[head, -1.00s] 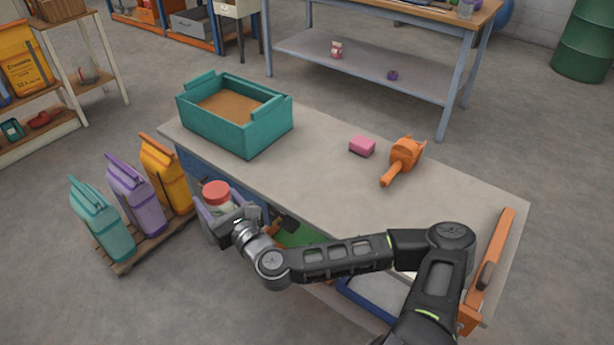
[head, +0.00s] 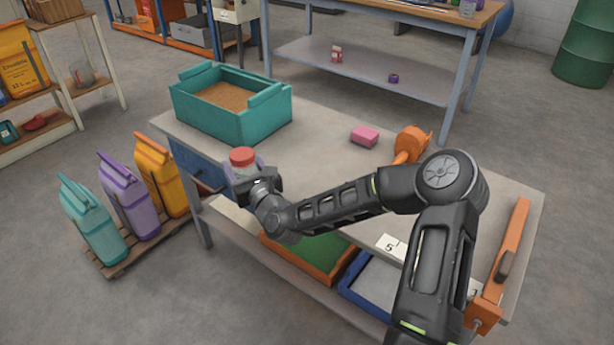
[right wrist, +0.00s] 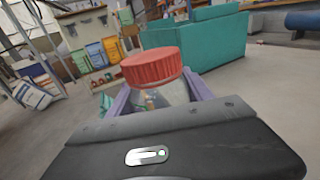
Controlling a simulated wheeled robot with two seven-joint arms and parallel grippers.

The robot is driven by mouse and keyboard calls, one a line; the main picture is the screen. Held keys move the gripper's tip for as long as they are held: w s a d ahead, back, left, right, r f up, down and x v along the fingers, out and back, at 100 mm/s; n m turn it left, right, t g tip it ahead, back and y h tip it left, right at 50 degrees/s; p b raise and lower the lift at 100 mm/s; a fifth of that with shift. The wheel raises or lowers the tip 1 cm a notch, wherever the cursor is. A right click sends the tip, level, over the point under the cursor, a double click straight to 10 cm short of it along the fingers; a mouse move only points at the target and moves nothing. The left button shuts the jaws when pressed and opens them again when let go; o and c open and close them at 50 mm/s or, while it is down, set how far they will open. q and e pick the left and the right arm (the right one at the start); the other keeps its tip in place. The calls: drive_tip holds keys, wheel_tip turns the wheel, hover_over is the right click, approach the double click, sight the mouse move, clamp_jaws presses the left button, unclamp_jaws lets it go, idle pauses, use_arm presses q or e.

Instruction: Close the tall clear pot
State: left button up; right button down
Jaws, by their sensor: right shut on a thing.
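A clear pot with a red lid (head: 243,157) is in my right gripper (head: 247,172), at the front left of the workbench in the head view. In the right wrist view the red lid (right wrist: 152,66) sits on top of the clear pot (right wrist: 160,97), and small coloured bits show through its wall. The purple fingers of my right gripper are shut on the pot's two sides, below the lid. I cannot tell whether the lid is tight, or whether the pot touches the bench. My left gripper is not in view.
The workbench (head: 312,165) holds a teal box of brown grain (head: 262,118), a pink block (head: 364,137) and an orange tool (head: 412,142). Green (head: 312,253) and blue trays lie on the shelf below. Several sacks (head: 128,200) stand on a pallet at the left. The bench middle is clear.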

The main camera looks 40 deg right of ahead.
drive_tip(key=d+r+m+g+h+b, duration=0.1)
drive_tip(key=d+r+m+h, duration=0.1)
drive_tip(key=d+r, duration=0.3)
drive_tip(key=s+d+r+m+h+b, duration=0.1)
drive_tip(key=d+r+h, duration=0.3)
drive_tip(key=d, duration=1)
drive_tip(key=shift+d+r+m+g+h, duration=0.15)
drive_tip(key=shift+r+m+g+h, duration=0.2)
drive_tip(key=shift+m, duration=0.45)
wheel_tip(320, 180, down, 6)
drive_tip(key=shift+f, duration=0.15)
drive_tip(key=shift+f+b, duration=0.35)
drive_tip(key=shift+f, duration=1.5)
drive_tip(key=shift+f, duration=0.1)
drive_tip(key=shift+c, duration=2.1)
unclamp_jaws()
